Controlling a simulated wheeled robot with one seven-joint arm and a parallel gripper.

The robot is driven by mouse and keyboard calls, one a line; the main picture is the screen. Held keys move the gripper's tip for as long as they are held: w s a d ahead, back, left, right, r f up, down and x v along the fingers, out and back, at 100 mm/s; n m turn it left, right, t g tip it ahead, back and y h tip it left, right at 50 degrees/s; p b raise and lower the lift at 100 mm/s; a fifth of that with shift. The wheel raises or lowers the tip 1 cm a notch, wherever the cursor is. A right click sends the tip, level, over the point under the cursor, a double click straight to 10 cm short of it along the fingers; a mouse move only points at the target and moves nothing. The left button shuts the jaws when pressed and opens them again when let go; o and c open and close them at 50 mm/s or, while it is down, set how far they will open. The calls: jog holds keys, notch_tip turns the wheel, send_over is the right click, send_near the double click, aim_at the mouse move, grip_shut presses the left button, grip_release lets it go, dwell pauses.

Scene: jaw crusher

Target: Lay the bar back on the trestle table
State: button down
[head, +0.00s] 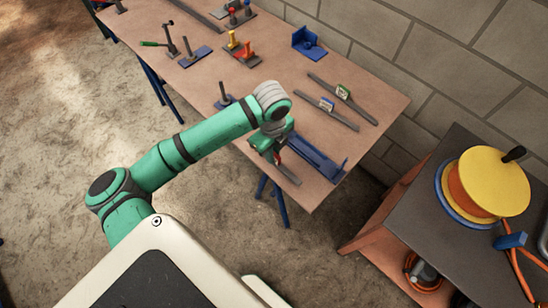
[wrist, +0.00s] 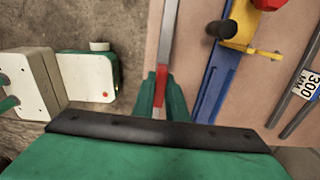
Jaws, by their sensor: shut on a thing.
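My gripper (head: 272,152) is at the near front edge of the brown trestle table (head: 345,160). It is shut on a slim grey bar (wrist: 170,30) with a red section between the fingers, as the wrist view shows (wrist: 161,88). In the head view a short grey end of the bar (head: 290,176) shows past the gripper, over the tabletop near its edge; my arm hides the rest. I cannot tell whether the bar touches the table.
A blue rail (head: 316,160) lies just right of my gripper. Two grey strips with labels (head: 335,112) lie farther right. Several small tools and a blue bracket (head: 308,42) stand toward the back. A dark bench with a yellow reel (head: 485,182) stands at the right.

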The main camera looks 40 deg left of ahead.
aim_at(275, 159)
jog(key=shift+w+d+f, duration=0.1)
jog(key=shift+w+f, duration=0.05)
jog(key=shift+f, duration=0.85)
jog(key=shift+w+d+f, duration=0.1)
jog(key=shift+w+f, duration=0.05)
jog(key=shift+f, duration=0.85)
jog(key=shift+f, duration=0.1)
jog(key=c, duration=1.8)
grip_release()
jog(key=shift+o, duration=0.2)
notch_tip(275, 159, up, 12)
jog(key=shift+s+r, duration=0.1)
jog(key=shift+r, duration=0.05)
